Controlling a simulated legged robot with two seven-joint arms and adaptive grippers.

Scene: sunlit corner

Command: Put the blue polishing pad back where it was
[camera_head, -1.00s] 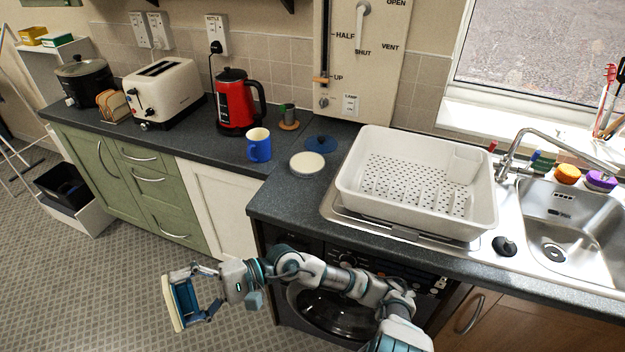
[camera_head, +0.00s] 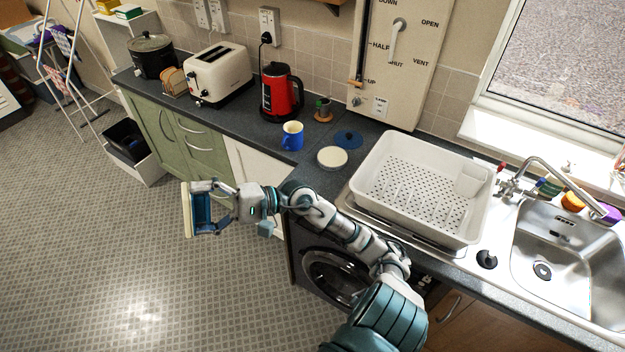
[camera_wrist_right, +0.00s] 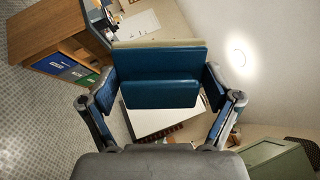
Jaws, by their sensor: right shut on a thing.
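The blue polishing pad (camera_wrist_right: 158,65) is a rectangular blue block with a cream face along its far side. In the wrist view it spans the space between the two fingers of my right gripper (camera_wrist_right: 160,88), which is shut on it. In the head view the pad's cream face (camera_head: 187,209) stands nearly upright, at the left end of my right gripper (camera_head: 208,207). The gripper is over the floor, in front of the cabinets and apart from the worktop. My left gripper is not in view.
The worktop holds a blue mug (camera_head: 291,138), a round cream-topped item (camera_head: 332,158), a flat blue disc (camera_head: 348,139), a red kettle (camera_head: 281,95) and a toaster (camera_head: 218,75). A white dish rack (camera_head: 375,205) stands beside the sink (camera_head: 530,255). Floor at left is open.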

